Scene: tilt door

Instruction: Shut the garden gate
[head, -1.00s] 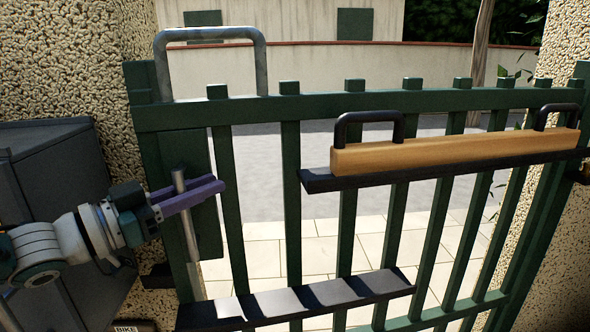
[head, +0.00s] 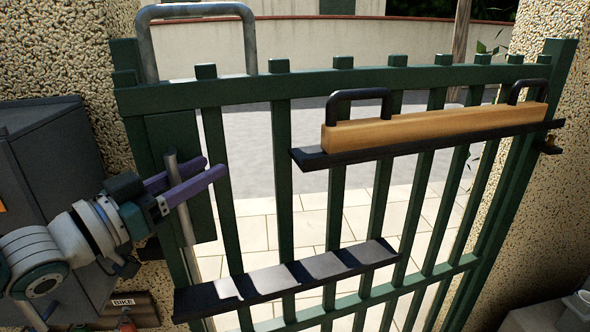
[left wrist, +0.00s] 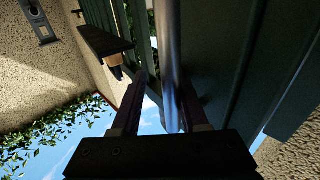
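The dark green garden gate (head: 283,150) spans the gap between two rough stucco pillars in the head view. A vertical grey metal bar handle (head: 184,212) stands on a green panel at its left side. My left gripper (head: 216,167) has purple fingers on either side of this bar. In the left wrist view the bar (left wrist: 168,50) runs between the fingers, nearer the right one, with sky showing between it and the left one. Whether the right finger touches it I cannot tell. Whether the gate stands slightly ajar I cannot tell. My right gripper is not in view.
A wooden beam (head: 435,128) with black handles rests on a dark ledge on the gate. A lower dark ledge (head: 285,282) also juts out. A metal hoop (head: 250,45) rises at upper left. A dark grey box (head: 50,150) stands at left near my arm. Pale paving lies beyond.

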